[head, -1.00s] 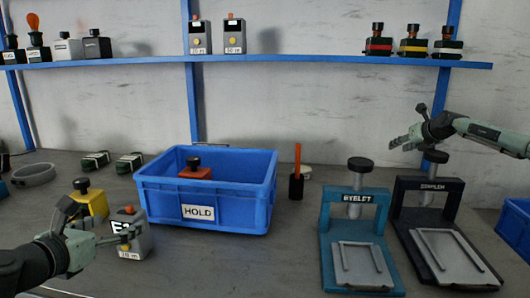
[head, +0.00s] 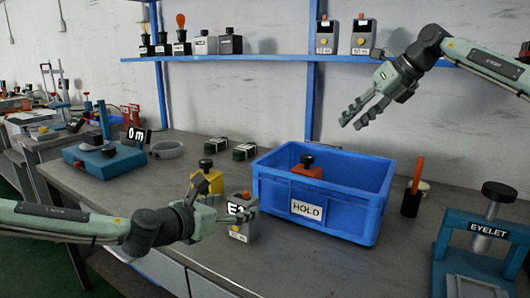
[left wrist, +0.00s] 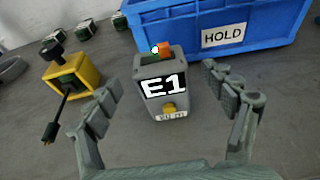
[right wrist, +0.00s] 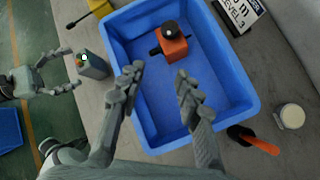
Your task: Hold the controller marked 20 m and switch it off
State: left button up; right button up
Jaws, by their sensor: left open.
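A grey controller (head: 242,222) stands upright on the bench, left of the blue bin. Its dark screen reads E1, and the small label below looks like 20 m but is blurred. In the left wrist view the controller (left wrist: 163,88) shows a yellow knob in front, and an orange switch (left wrist: 165,48) and a green light on top. My left gripper (head: 222,214) is open, its fingers pointing at the controller, which shows between and ahead of them. My right gripper (head: 365,108) is open and empty above the bin; the controller also shows in its wrist view (right wrist: 94,67).
The blue HOLD bin (head: 345,225) holds an orange device (head: 307,170). A yellow device (head: 207,181) stands behind my left gripper. Two similar controllers (head: 326,38) (head: 362,38) stand on the shelf. A dark pot with an orange stick (head: 412,200) and the EYELET press (head: 487,235) stand to the right.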

aim_at(250, 201)
pick_arm(q)
jog(key=shift+w+d, duration=0.15)
jog(key=shift+w, duration=0.05)
jog(key=x, duration=0.7)
jog(key=shift+w+d+f, duration=0.1)
jog(key=shift+f, duration=0.05)
pick_arm(e)
jog(key=s+a+f+n+g, duration=0.1)
jog(key=s+a+f+n, duration=0.1)
jog(key=a, duration=0.5)
jog(key=s+a+f+n+g+h, duration=0.1)
jog(key=a+n, duration=0.3)
jog(key=a, duration=0.4)
jog(key=s+a+f+n+g, duration=0.2)
jog(key=s+a+n, duration=0.1)
jog(key=a, duration=0.5)
jog(key=shift+a+f+h, duration=0.2)
jog(key=shift+f+h, duration=0.1)
pick_arm(q)
jog(key=shift+c, duration=0.4)
pick_arm(e)
jog(key=shift+s, duration=0.1)
